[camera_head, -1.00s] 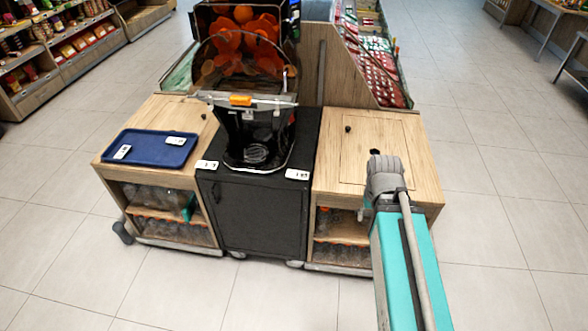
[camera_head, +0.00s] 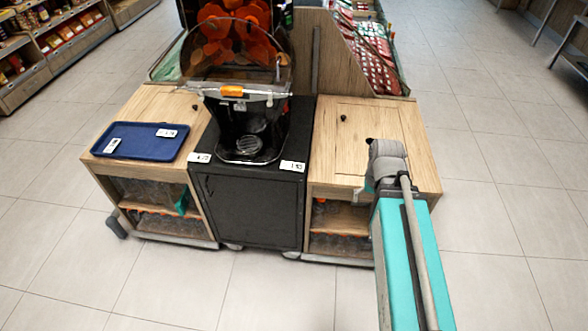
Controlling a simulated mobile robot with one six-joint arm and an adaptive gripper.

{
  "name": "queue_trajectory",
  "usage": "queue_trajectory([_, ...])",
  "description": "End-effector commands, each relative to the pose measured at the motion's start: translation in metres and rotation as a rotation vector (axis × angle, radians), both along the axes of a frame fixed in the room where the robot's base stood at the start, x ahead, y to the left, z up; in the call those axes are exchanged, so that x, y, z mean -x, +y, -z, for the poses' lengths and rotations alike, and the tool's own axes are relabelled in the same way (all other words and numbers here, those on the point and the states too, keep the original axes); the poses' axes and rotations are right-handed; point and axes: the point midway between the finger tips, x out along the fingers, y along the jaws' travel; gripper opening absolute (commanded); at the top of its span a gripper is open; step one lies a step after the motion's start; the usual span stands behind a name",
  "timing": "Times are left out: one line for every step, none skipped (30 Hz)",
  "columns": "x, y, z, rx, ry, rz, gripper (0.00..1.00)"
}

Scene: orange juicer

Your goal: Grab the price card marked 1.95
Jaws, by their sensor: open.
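Several small white price cards are in the head view. One lies at the front right corner of the black juicer cabinet top, the right card (camera_head: 292,166). Another, the left card (camera_head: 200,158), lies at its front left corner. Two more are on the blue tray, a left tray card (camera_head: 113,146) and a right tray card (camera_head: 166,133). The print on all of them is too small to read, so I cannot tell which says 1.95. My arm reaches in from the lower right over the right wooden cabinet. My gripper's fingers do not show.
The orange juicer (camera_head: 237,85) stands on the black cabinet (camera_head: 250,206) between two wooden cabinets. The blue tray (camera_head: 138,152) lies on the left one. The right wooden cabinet top (camera_head: 412,150) is mostly bare. Open tiled floor lies in front and to the right.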

Motion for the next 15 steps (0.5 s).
queue_trajectory([-0.007, 0.008, 0.008, -0.019, 0.000, 0.030, 1.00])
queue_trajectory([-0.010, 0.012, 0.011, -0.033, 0.001, 0.049, 1.00])
queue_trajectory([-0.015, 0.016, 0.016, -0.055, 0.003, 0.079, 1.00])
queue_trajectory([-0.019, 0.018, 0.020, -0.072, 0.004, 0.105, 1.00])
queue_trajectory([-0.024, 0.022, 0.024, -0.093, 0.007, 0.134, 1.00])
queue_trajectory([-0.031, 0.026, 0.030, -0.123, 0.012, 0.176, 1.00])
queue_trajectory([-0.036, 0.029, 0.034, -0.148, 0.016, 0.210, 1.00])
queue_trajectory([-0.042, 0.033, 0.039, -0.173, 0.022, 0.246, 1.00])
queue_trajectory([-0.050, 0.038, 0.045, -0.210, 0.032, 0.298, 1.00])
queue_trajectory([-0.056, 0.042, 0.049, -0.239, 0.040, 0.338, 1.00])
queue_trajectory([-0.063, 0.046, 0.054, -0.268, 0.050, 0.378, 1.00])
queue_trajectory([-0.072, 0.051, 0.059, -0.309, 0.066, 0.434, 1.00])
queue_trajectory([-0.078, 0.055, 0.063, -0.339, 0.080, 0.476, 1.00])
queue_trajectory([-0.085, 0.059, 0.067, -0.369, 0.095, 0.517, 1.00])
queue_trajectory([-0.093, 0.065, 0.071, -0.410, 0.117, 0.572, 1.00])
